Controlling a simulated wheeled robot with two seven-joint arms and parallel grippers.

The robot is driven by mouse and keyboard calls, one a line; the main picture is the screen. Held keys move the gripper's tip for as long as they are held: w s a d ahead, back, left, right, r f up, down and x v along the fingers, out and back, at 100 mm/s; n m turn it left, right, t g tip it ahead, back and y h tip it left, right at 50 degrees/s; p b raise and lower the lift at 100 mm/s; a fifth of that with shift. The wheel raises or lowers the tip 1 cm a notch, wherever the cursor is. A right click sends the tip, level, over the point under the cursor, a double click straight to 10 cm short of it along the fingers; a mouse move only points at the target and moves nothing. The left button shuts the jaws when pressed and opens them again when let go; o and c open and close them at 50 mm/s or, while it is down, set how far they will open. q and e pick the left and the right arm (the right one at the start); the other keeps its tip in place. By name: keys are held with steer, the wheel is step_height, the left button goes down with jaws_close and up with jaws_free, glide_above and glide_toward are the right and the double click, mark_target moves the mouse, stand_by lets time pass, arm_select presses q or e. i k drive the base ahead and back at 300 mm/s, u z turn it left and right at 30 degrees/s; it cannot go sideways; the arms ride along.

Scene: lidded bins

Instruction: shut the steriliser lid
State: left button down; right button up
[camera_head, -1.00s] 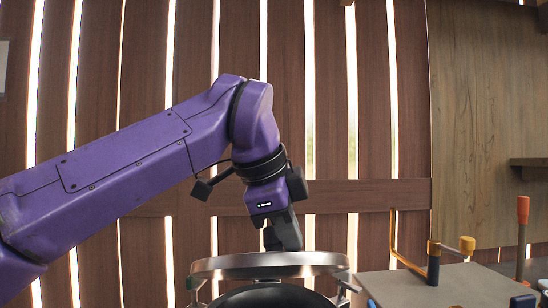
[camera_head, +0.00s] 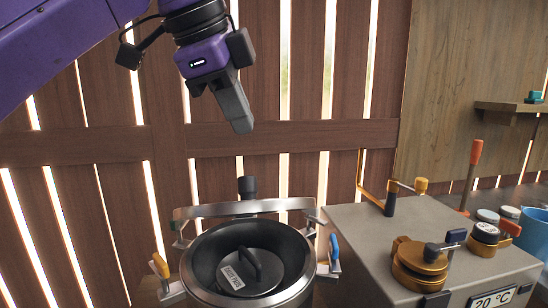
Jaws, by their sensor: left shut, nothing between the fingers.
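The steriliser (camera_head: 192,272) is a round metal pot with a dark inside, at the bottom centre of the head view. Its lid (camera_head: 245,208) is open at the back of the pot, seen nearly edge-on as a thin metal band. A black knob (camera_head: 247,187) shows above the band. A grey disc with a handle and a white label (camera_head: 250,270) sits inside the pot. My left gripper (camera_head: 241,125) is shut and empty, pointing down, above the lid in the picture and apart from it. My right gripper is out of view.
A grey box (camera_head: 350,235) stands right of the pot, with a brass-coloured round fitting (camera_head: 420,262) and a temperature display (camera_head: 492,300). Jars (camera_head: 487,233) and a blue container (camera_head: 535,230) are further right. A slatted wooden wall (camera_head: 330,140) is behind.

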mark_target(246, 200)
steer(key=u, duration=0.05)
steer(key=k, duration=0.9)
